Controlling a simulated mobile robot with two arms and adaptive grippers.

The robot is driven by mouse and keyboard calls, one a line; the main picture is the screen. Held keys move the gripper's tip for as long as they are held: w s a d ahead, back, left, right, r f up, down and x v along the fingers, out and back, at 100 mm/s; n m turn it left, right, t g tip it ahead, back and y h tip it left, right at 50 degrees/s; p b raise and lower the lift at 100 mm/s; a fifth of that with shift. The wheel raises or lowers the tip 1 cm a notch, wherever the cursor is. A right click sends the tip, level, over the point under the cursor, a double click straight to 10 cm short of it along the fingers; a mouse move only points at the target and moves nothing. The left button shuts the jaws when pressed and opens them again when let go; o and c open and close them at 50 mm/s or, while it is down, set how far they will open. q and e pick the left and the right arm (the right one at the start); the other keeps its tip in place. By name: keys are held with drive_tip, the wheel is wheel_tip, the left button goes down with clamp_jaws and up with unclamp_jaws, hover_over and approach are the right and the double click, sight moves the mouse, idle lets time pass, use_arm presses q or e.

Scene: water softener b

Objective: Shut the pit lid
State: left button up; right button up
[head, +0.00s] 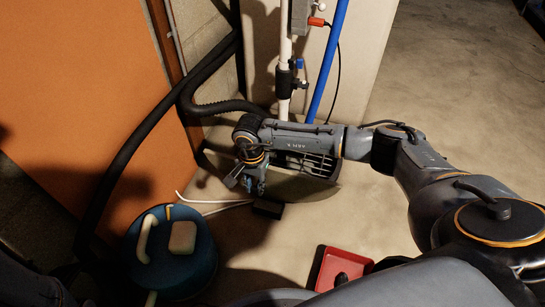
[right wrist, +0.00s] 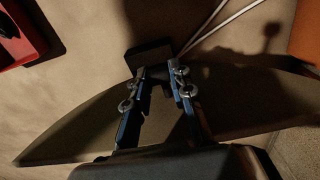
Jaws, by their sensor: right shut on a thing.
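The pit lid (head: 318,187) appears as a wide brownish plate with a curved edge, beside the white upright panel. It also shows in the right wrist view (right wrist: 85,125) as a dark plate with a rounded rim. My right gripper (head: 255,188) is at the lid's near edge, beside a small black block (head: 268,208). In the right wrist view, my right gripper (right wrist: 159,70) has its fingers around a dark part by the lid's edge, apparently part of the lid. The arm hides much of the lid and the pit. The lid's exact tilt is unclear. My left gripper is not visible.
A blue round tank (head: 195,265) stands at lower left. Black hoses (head: 140,135) run along the orange panel (head: 90,90). White and blue pipes (head: 330,55) rise behind the arm. A red tray (head: 340,262) lies in front. Floor at upper right is clear.

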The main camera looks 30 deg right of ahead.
drive_tip(key=shift+w+d+r+b, duration=0.2)
drive_tip(key=shift+w+d+r, duration=0.2)
drive_tip(key=shift+w+d, duration=0.35)
drive_tip(key=shift+w+d+r+b, duration=0.2)
drive_tip(key=shift+w+d+r, duration=0.2)
drive_tip(key=shift+w+d, duration=0.35)
drive_tip(key=shift+d, duration=0.1)
drive_tip(key=shift+w+d+r+b, duration=0.1)
drive_tip(key=shift+w+d+b, duration=0.85)
drive_tip(key=shift+w+d, duration=0.45)
drive_tip(key=shift+s+d, duration=0.1)
drive_tip(key=shift+s, duration=0.05)
drive_tip(key=shift+w+d+f+b, duration=0.25)
drive_tip(key=shift+w+d+b, duration=0.45)
drive_tip(key=shift+d+b, duration=0.05)
drive_tip(key=shift+w+d+f+b, duration=0.25)
drive_tip(key=shift+w+d+b, duration=0.4)
drive_tip(key=shift+d+b, duration=0.1)
